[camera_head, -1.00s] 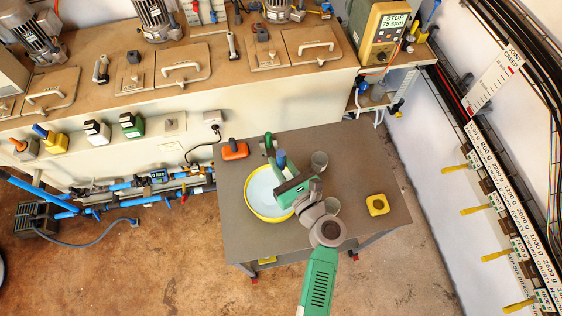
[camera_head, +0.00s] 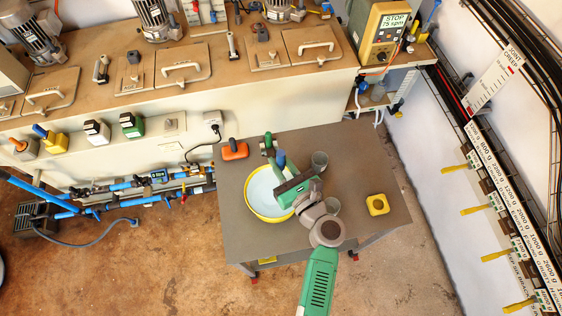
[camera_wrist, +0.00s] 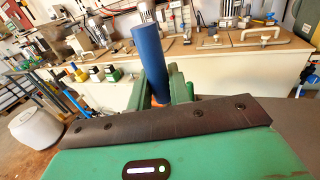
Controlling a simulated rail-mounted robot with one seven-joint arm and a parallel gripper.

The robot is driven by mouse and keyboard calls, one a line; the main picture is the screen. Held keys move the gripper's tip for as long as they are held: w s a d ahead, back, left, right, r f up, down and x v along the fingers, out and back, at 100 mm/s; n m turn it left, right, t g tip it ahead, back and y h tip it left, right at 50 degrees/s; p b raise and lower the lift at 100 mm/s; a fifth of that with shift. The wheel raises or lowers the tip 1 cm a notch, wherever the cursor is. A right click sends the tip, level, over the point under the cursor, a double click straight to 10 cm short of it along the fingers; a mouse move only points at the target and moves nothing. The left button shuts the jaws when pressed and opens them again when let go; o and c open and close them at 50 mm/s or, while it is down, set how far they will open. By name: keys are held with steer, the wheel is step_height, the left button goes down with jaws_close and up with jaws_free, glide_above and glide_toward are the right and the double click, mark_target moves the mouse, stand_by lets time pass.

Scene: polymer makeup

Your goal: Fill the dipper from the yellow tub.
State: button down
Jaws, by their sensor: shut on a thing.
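The yellow tub (camera_head: 248,205) stands on the grey table and holds a pale bluish-white liquid. My gripper (camera_head: 281,168) is over the tub's right side, shut on the blue handle of the dipper (camera_head: 280,156). In the wrist view the blue handle (camera_wrist: 151,58) rises between the two green fingers of my gripper (camera_wrist: 160,92), leaning a little. The dipper's lower end is hidden behind my gripper, so I cannot tell whether it is in the liquid or what it holds.
A yellow block (camera_head: 377,204) is at the right on the grey table (camera_head: 375,165).

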mark_target(281, 151)
steer(key=shift+r, duration=0.15)
steer(key=shift+r+p, duration=4.85)
steer(key=shift+s+a+r+n, duration=0.7)
steer(key=shift+a, duration=0.2)
steer(key=shift+s+a+n+t+b, duration=0.3)
steer(key=shift+s+a+n+b, duration=0.45)
steer(key=shift+a, duration=0.15)
